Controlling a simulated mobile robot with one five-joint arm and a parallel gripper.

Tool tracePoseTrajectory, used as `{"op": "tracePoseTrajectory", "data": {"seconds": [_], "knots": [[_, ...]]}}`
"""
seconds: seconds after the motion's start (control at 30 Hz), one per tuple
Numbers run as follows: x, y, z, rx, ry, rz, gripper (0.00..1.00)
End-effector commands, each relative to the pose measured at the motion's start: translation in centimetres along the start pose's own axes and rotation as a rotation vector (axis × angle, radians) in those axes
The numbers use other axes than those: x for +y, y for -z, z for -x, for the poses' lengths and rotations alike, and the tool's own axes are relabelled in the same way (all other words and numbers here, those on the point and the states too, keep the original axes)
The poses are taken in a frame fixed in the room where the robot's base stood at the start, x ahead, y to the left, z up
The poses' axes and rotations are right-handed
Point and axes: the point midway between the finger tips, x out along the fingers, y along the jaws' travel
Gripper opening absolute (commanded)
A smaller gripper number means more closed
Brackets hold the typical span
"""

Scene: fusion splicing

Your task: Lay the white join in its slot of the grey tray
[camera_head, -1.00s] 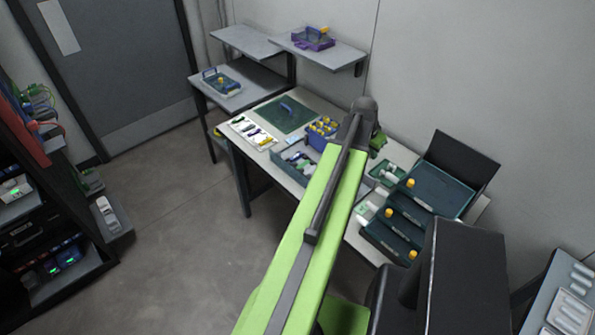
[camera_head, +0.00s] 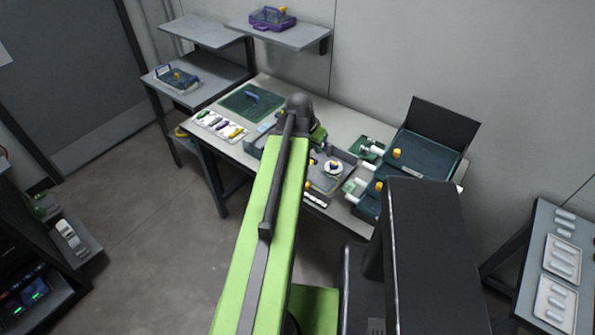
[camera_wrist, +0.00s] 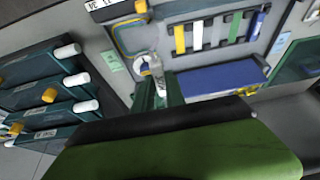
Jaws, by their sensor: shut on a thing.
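My gripper (camera_wrist: 158,92) shows in the wrist view as dark green jaws beyond the black and green wrist body. It is shut on a small pale, partly clear piece (camera_wrist: 157,66), which looks like the white join and stands up from the jaws. A grey tray (camera_wrist: 211,46) lies past it to the upper right, with yellow, white, green and blue strips side by side. I cannot tell which slot is empty. The held piece is apart from these strips in the picture. In the head view my arm hides the jaws and the piece.
A white ring (camera_wrist: 143,68) lies just behind the held piece. A blue box (camera_wrist: 215,79) is right of the jaws. Dark green drawers (camera_wrist: 45,97) with white and yellow knobs stand at left. In the head view, a green mat (camera_head: 252,102) covers the table's far left.

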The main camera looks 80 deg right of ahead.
Motion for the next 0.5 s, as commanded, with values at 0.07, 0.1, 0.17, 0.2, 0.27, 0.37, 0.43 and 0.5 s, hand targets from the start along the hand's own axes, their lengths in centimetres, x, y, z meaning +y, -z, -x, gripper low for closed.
{"op": "tracePoseTrajectory", "data": {"seconds": [0.07,0.1,0.17,0.2,0.27,0.37,0.43,0.5], "knots": [[0.1,-2.8,-2.4,0.0,0.0,0.001,0.0],[0.1,-3.1,-2.5,0.001,0.0,0.0,0.0],[0.1,-3.2,-2.3,0.001,-0.001,-0.002,0.0],[-0.1,-3.0,-2.2,0.001,-0.001,-0.002,0.0],[-0.6,-2.8,-2.6,0.001,-0.001,-0.002,0.0],[-2.5,-2.5,-4.4,0.001,0.0,0.001,0.0],[-4.2,-2.1,-6.0,0.002,0.0,0.0,0.0],[-6.0,-1.8,-7.4,0.001,0.0,0.001,0.0]]}}
